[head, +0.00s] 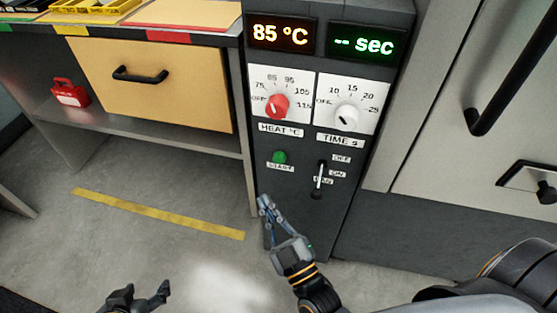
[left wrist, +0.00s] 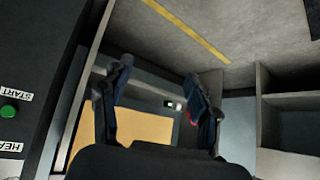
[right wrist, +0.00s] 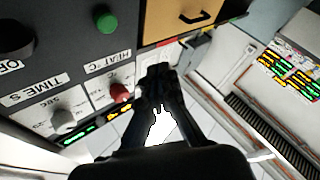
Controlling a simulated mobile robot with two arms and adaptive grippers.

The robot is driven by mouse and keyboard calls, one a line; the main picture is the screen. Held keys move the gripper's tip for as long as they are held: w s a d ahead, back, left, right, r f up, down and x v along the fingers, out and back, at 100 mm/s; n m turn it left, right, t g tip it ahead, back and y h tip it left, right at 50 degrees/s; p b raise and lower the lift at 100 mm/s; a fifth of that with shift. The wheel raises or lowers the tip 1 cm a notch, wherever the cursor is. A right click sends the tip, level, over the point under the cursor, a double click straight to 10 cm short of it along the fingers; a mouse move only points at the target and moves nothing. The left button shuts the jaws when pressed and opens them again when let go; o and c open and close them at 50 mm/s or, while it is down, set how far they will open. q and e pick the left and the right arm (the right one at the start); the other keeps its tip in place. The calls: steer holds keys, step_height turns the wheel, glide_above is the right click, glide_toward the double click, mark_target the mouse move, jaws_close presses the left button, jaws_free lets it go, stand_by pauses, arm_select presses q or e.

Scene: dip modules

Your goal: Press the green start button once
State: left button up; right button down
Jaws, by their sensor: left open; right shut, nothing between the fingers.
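The green start button (head: 279,157) sits on the dark control panel (head: 300,230), just above its START label and below the red heat dial. It also shows at the left edge of the left wrist view (left wrist: 8,111) and at the top of the right wrist view (right wrist: 106,22). My right gripper (head: 264,201) is shut and empty, fingers pointing up, below the button in the head view and apart from it. In the right wrist view (right wrist: 158,72) its fingertips are together. My left gripper (head: 144,292) is open and empty, low over the floor.
The panel has a red heat dial (head: 277,106), a white time dial (head: 346,117) and a lever switch (head: 319,176). The displays read 85 °C and "-- sec". A tan drawer (head: 150,85) and red box (head: 69,93) are left. A grey cabinet (head: 440,160) is right.

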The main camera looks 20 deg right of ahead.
mark_target(279, 158)
arm_select(q)
steer(key=w+d+r+t+h+b, duration=0.1)
steer(key=w+d+r+t, duration=0.1)
steer(key=w+r+t, duration=0.1)
steer(key=shift+w+r+t, duration=0.4)
steer(key=shift+w+r, duration=0.2)
steer(key=shift+w, duration=0.55)
arm_select(e)
steer(key=w+d, duration=0.5)
steer(key=w, duration=0.2)
steer(key=shift+w, duration=0.15)
arm_select(q)
steer(key=shift+s, duration=0.1)
steer(key=shift+s+a+f+g, duration=0.4)
steer(key=shift+s+f+g, duration=0.3)
steer(key=shift+f, duration=0.1)
arm_select(e)
steer(key=shift+w+d, duration=0.2)
steer(key=shift+w, duration=0.1)
arm_select(q)
steer(key=shift+s, duration=0.15)
arm_select(e)
steer(key=shift+w+d+r, duration=0.1)
steer(key=shift+w+d, duration=0.05)
steer(key=shift+w, duration=0.05)
